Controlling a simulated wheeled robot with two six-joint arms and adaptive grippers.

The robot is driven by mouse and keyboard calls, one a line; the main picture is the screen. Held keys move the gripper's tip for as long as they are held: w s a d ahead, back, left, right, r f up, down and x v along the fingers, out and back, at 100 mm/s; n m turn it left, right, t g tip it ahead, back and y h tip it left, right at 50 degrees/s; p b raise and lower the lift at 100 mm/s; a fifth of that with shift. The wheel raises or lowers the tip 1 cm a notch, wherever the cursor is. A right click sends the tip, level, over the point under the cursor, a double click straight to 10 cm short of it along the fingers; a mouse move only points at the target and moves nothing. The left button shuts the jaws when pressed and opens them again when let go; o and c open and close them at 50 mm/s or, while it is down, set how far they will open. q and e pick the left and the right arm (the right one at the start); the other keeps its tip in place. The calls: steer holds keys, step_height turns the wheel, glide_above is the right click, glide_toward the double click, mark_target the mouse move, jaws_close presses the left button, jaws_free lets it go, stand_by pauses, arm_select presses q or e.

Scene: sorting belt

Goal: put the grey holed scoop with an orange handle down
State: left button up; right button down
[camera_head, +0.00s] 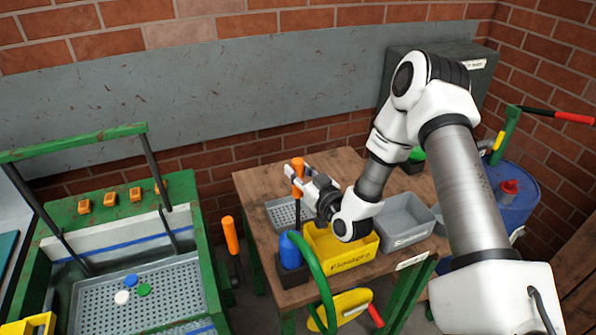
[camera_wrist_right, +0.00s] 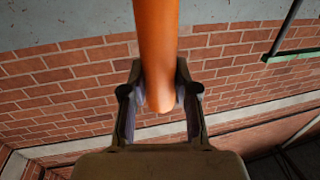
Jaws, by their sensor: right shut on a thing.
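The grey holed scoop's orange handle (camera_head: 298,168) stands upright above the wooden table. A dark shaft runs down from it to a grey holed pan (camera_head: 282,213) behind the yellow bin. I cannot tell whether the pan touches the table. My right gripper (camera_head: 304,187) is shut on the scoop by its handle. In the right wrist view the orange handle (camera_wrist_right: 158,50) fills the space between the two fingers of the right gripper (camera_wrist_right: 160,103). My left gripper is not in view.
The wooden table (camera_head: 262,182) holds a yellow bin (camera_head: 350,255), a grey bin (camera_head: 405,222) and a blue bottle (camera_head: 289,250). A green hose (camera_head: 318,275) curves in front. Left is a green-framed belt station (camera_head: 205,250) with small discs. A blue barrel (camera_head: 515,195) stands right.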

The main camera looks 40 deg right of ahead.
steer(key=shift+w, duration=0.1)
steer(key=shift+f, duration=0.1)
steer(key=c, duration=0.9)
jaws_free()
steer(key=s, duration=0.8)
steer(key=s+b, duration=0.1)
steer(key=s, duration=0.3)
steer(key=shift+s+a, duration=0.1)
steer(key=shift+a, duration=0.15)
